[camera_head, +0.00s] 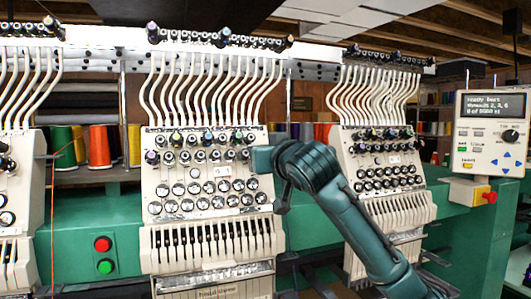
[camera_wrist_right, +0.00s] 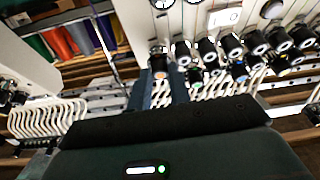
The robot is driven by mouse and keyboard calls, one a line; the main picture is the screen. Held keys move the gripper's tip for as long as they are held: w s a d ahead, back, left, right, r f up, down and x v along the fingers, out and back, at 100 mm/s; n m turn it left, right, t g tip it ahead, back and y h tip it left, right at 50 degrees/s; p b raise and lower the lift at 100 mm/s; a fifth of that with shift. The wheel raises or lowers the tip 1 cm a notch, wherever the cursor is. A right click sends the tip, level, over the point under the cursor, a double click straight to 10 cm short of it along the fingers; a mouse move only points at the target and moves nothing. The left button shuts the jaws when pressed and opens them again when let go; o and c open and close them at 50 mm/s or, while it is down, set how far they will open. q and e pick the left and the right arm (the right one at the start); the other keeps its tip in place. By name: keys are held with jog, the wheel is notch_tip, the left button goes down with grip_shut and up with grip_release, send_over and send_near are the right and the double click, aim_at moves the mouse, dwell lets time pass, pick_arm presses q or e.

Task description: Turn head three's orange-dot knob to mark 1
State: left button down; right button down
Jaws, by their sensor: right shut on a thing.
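The middle embroidery head (camera_head: 205,205) carries rows of dark knobs on its cream panel. Its lower label is small and seems to read "Head three". My right gripper (camera_head: 262,158) is at the panel's upper right edge in the head view, hiding what it holds there. In the right wrist view, the two dark fingers of my right gripper (camera_wrist_right: 162,90) stand on either side of a black knob with an orange dot (camera_wrist_right: 159,76), shut on it. The marks around this knob are too small to read. My left gripper is not in view.
Another head (camera_head: 380,170) stands just right, behind my right arm. A control panel with a screen (camera_head: 490,132) is at far right. Red and green buttons (camera_head: 103,254) sit on the green beam. White thread tubes (camera_head: 215,85) rise above the heads. Thread cones (camera_head: 99,147) stand behind.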

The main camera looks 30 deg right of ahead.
jog(key=shift+n, duration=0.4)
jog(key=n+g+y, duration=0.1)
jog(key=n+g, duration=0.1)
jog(key=n, duration=0.6)
jog(key=r+n+g+y, duration=0.1)
jog(key=n+g+y, duration=0.1)
jog(key=n, duration=0.6)
jog(key=n+g+y, duration=0.1)
jog(key=n+y, duration=0.1)
jog(key=n, duration=0.7)
jog(key=shift+w+d+r+g, duration=0.15)
jog(key=shift+d+g, duration=0.2)
jog(key=shift+g, duration=0.05)
jog(key=c, duration=1.3)
grip_release()
